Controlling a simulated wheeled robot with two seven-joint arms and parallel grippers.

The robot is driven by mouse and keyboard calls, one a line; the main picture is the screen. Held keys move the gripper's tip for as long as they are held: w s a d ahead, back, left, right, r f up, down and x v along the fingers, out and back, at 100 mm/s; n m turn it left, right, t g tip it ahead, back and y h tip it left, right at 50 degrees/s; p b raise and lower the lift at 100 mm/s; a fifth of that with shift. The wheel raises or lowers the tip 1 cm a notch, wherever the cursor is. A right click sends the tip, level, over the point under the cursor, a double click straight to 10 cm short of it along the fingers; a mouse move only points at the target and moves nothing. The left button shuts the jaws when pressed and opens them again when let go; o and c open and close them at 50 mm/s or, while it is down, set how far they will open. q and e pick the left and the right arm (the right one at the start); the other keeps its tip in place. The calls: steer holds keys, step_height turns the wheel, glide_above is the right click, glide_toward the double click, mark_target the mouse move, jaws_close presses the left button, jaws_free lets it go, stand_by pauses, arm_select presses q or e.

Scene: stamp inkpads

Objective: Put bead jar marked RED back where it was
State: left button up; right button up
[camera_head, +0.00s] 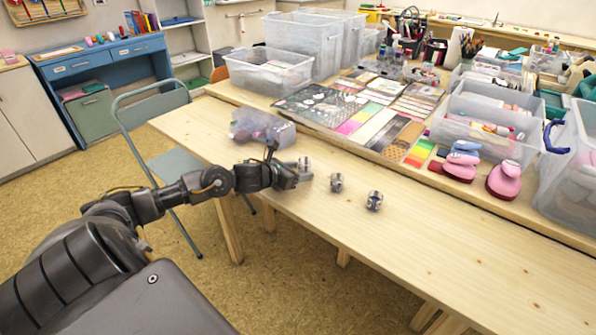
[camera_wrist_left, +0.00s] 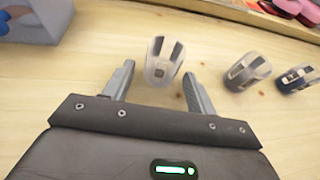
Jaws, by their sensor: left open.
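Three small clear jars with grey and dark parts stand in a row on the wooden table. The nearest to my gripper (camera_head: 305,168) also shows in the left wrist view (camera_wrist_left: 163,62), slightly blurred, just ahead of and between the fingertips. The middle jar (camera_head: 336,182) and the far jar (camera_head: 374,201) stand to its right; they also show in the wrist view (camera_wrist_left: 247,71) and (camera_wrist_left: 297,78). I cannot read any marking, so I cannot tell which is RED. My left gripper (camera_wrist_left: 158,72) is open and empty, low over the table. My right gripper is not in view.
A clear bin (camera_head: 264,128) with red and blue contents stands behind my left gripper. A raised shelf behind holds paper sheets (camera_head: 390,110), pink punches (camera_head: 504,180) and clear tubs (camera_head: 487,125). The table's front right (camera_head: 450,235) is clear. A chair (camera_head: 170,165) stands at left.

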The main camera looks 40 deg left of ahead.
arm_select(q)
steer(key=shift+r, duration=0.2)
steer(key=shift+s+a, duration=0.1)
steer(key=shift+s, duration=0.3)
steer(key=v, duration=0.8)
steer(key=shift+p+v, duration=0.8)
steer(key=shift+v, duration=0.3)
steer(key=shift+s+r, duration=0.3)
steer(key=shift+s, duration=0.15)
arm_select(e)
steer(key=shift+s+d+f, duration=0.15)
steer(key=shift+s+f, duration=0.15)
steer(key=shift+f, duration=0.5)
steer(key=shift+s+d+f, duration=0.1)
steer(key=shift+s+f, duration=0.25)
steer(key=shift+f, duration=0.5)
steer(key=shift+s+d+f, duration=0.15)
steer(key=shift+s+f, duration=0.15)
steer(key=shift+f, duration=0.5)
